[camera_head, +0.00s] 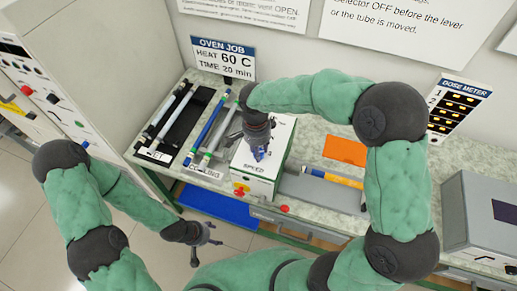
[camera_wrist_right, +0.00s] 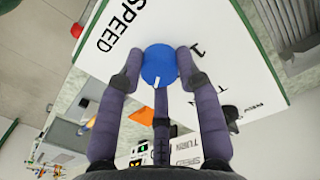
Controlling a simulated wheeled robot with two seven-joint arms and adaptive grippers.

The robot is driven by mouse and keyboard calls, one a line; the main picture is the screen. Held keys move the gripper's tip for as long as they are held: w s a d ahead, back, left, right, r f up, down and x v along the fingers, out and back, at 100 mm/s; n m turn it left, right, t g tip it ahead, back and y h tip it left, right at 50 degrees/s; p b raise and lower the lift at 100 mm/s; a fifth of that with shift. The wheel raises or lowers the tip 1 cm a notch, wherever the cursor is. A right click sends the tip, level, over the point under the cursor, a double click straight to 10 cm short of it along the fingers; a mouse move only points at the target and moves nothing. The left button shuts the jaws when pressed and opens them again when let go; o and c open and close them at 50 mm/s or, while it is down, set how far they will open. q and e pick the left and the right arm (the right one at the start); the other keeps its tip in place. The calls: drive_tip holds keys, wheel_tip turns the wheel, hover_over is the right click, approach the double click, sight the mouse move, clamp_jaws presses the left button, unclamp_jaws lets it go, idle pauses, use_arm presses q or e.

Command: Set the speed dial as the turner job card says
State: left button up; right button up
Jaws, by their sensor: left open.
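The white turner box (camera_head: 262,180) stands on the bench with SPEED printed on its front. Its blue speed dial (camera_wrist_right: 158,65) shows in the right wrist view, with a short white mark at its lower edge, beside the printed SPEED and a 1. My right gripper (camera_head: 259,152) is over the box top, and in the right wrist view its fingers (camera_wrist_right: 158,72) close against both sides of the dial. My left gripper (camera_head: 205,238) is open and empty, low in front of the bench. I cannot make out a readable turner job card.
An oven job card (camera_head: 225,62) reads heat 60 C, time 20 min. Racks with rods (camera_head: 210,125) lie left of the box. An orange sheet (camera_head: 345,151), a grey tray with a blue-and-yellow rod (camera_head: 333,178), a dose meter sign (camera_head: 455,108) and a grey machine (camera_head: 480,225) are to the right.

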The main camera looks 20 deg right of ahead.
idle(0.4)
drive_tip(key=n+p, duration=0.1)
drive_tip(key=n, duration=0.5)
drive_tip(key=shift+r+n, duration=0.1)
drive_tip(key=shift+n, duration=0.2)
drive_tip(key=n+p, duration=0.2)
drive_tip(key=n, duration=0.4)
drive_tip(key=shift+t, duration=0.3)
drive_tip(key=n+p, duration=0.2)
drive_tip(key=n, duration=0.3)
drive_tip(key=shift+r+n, duration=0.1)
drive_tip(key=shift+n, duration=0.3)
drive_tip(key=n+p, duration=0.2)
drive_tip(key=n, duration=0.3)
drive_tip(key=shift+t, duration=0.3)
drive_tip(key=shift+n+p, duration=0.3)
drive_tip(key=shift+n, duration=0.1)
drive_tip(key=o, duration=1.1)
drive_tip(key=shift+a, duration=0.1)
drive_tip(key=shift+o, duration=0.2)
wheel_tip(320, 180, up, 12)
drive_tip(key=shift+s, duration=0.4)
